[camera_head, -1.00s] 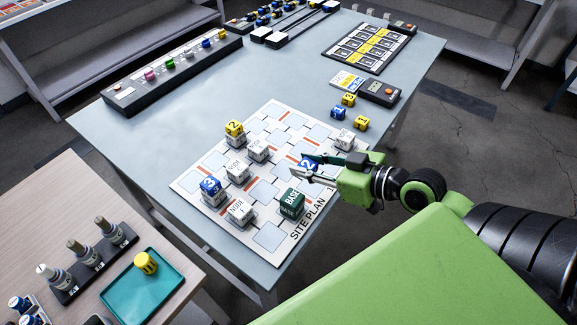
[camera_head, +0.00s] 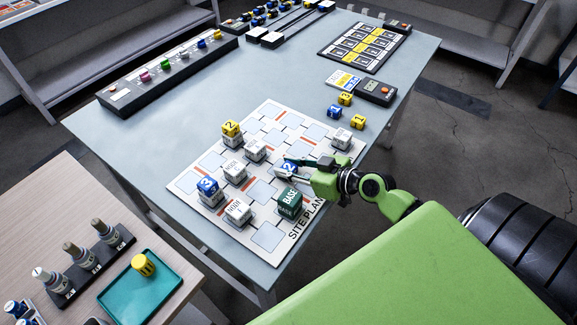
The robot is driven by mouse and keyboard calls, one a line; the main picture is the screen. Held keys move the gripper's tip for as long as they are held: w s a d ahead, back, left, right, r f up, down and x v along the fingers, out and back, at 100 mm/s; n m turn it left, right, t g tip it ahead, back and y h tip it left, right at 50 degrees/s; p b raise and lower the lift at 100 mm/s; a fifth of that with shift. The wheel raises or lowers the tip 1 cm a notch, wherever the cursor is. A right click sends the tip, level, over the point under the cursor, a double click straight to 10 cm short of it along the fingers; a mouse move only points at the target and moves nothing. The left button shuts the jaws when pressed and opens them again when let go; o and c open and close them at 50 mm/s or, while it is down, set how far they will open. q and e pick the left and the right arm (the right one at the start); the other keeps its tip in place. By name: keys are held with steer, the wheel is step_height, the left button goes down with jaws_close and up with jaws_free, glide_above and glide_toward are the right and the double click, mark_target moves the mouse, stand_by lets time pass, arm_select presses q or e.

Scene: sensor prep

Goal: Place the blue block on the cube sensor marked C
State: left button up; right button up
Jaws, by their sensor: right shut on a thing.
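My right gripper (camera_head: 283,167) is shut on a blue block (camera_head: 290,167) marked 2, over the right half of the white site plan board (camera_head: 269,237). Whether the block touches anything beneath is hidden by the fingers. White cube sensors stand on the board: one (camera_head: 234,174) left of the gripper, one (camera_head: 255,151) behind it, one (camera_head: 238,213) in front and one (camera_head: 341,140) at the right edge. Their letters are too small to read, so I cannot tell which is C. My left gripper is not in view.
A green BASE cube (camera_head: 289,203) stands just in front of the gripper. A blue block (camera_head: 207,185) marked 3 and a yellow block (camera_head: 231,128) sit on other sensors.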

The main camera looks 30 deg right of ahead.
steer(key=shift+f, duration=0.15)
steer(key=o, duration=1)
